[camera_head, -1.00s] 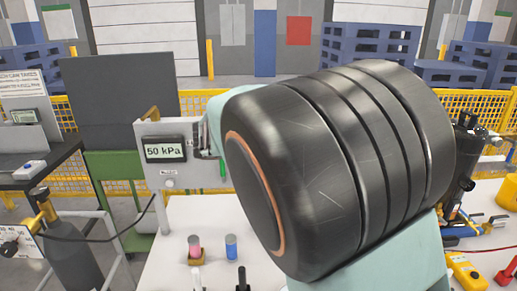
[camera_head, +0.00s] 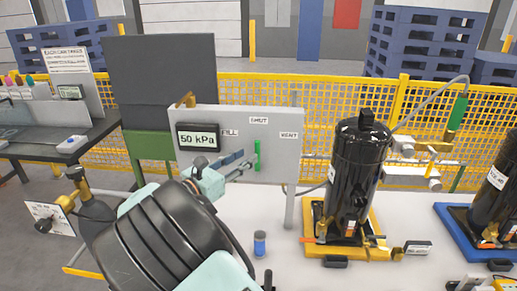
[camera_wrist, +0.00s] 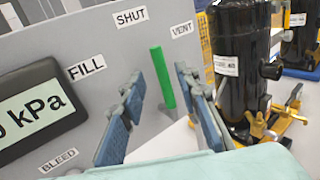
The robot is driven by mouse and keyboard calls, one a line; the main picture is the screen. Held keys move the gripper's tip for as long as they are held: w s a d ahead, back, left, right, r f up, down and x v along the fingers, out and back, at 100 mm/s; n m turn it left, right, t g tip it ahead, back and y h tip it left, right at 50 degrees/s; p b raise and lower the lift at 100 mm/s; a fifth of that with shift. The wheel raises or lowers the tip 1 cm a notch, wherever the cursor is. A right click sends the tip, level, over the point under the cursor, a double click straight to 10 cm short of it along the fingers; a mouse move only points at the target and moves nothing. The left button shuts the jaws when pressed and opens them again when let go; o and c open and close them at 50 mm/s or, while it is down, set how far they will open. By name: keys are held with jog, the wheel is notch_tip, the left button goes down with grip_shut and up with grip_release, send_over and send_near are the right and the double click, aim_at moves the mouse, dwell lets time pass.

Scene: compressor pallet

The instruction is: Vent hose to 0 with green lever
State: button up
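The green lever (camera_head: 257,155) stands upright on the grey panel (camera_head: 280,170), below the SHUT label (camera_head: 258,120). The FILL label is to its left and the VENT label (camera_head: 289,135) to its right. The display (camera_head: 198,139) reads 50 kPa. My gripper (camera_head: 238,164) is at the panel, just left of the lever in the head view. In the wrist view my gripper (camera_wrist: 158,110) is open, with blue-grey fingers apart. The lever (camera_wrist: 163,77) shows between them there; I cannot tell whether they touch it.
A black compressor (camera_head: 358,170) on a yellow base stands right of the panel. Another compressor (camera_head: 495,200) on a blue base is at the far right. A blue cylinder (camera_head: 260,245) stands on the white table near my arm. Yellow mesh fencing (camera_head: 320,110) runs behind.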

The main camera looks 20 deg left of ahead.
jog(key=x, duration=0.6)
jog(key=shift+w+p, duration=0.25)
jog(key=shift+p, duration=0.05)
grip_shut()
